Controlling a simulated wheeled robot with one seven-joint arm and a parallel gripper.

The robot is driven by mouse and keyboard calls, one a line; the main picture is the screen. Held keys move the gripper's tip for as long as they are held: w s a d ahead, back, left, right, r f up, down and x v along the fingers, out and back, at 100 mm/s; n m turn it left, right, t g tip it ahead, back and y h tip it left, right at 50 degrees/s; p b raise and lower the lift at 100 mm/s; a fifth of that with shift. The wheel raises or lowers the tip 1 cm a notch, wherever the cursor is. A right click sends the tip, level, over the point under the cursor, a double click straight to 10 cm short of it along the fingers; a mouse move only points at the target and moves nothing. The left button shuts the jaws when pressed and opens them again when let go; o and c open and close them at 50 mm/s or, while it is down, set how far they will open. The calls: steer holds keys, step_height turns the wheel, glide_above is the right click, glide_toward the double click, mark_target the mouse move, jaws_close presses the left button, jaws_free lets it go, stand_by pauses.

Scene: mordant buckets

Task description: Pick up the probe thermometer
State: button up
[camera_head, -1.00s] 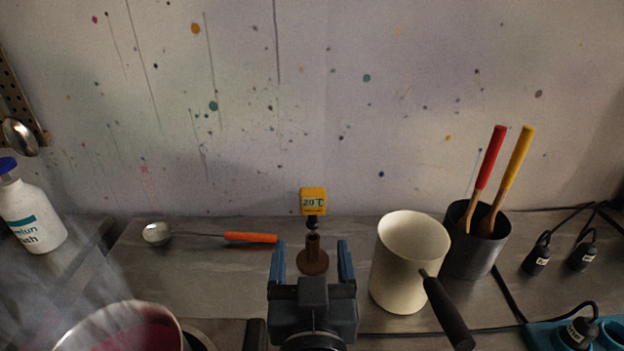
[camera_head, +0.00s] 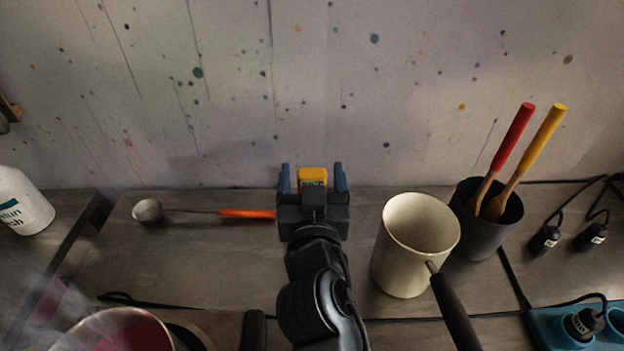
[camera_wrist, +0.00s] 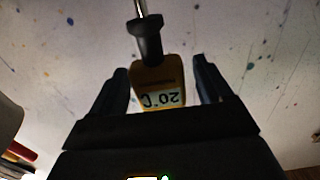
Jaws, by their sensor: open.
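The probe thermometer (camera_head: 313,178) has a yellow head with a small display reading 20 °C. In the head view only the top of its head shows above my gripper (camera_head: 312,178); its lower part and brown stand are hidden. In the wrist view the yellow head (camera_wrist: 155,78) with its black collar and metal stem appears upside down between my two fingers. My gripper (camera_wrist: 163,85) is open, with one finger on each side of the head. A gap shows on both sides, so the fingers look apart from it.
A cream pot (camera_head: 405,255) with a black handle stands right of my arm. Behind it is a dark cup (camera_head: 490,235) with red- and yellow-handled tools. A ladle with an orange handle (camera_head: 247,214) lies just left of my gripper. A steaming pot (camera_head: 120,330) is front left.

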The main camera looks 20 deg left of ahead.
steer(key=shift+w+a, duration=0.3)
steer(key=shift+w, duration=0.2)
steer(key=shift+c, duration=0.4)
steer(key=c, duration=1)
step_height(320, 180, up, 10)
steer(key=shift+r, duration=0.4)
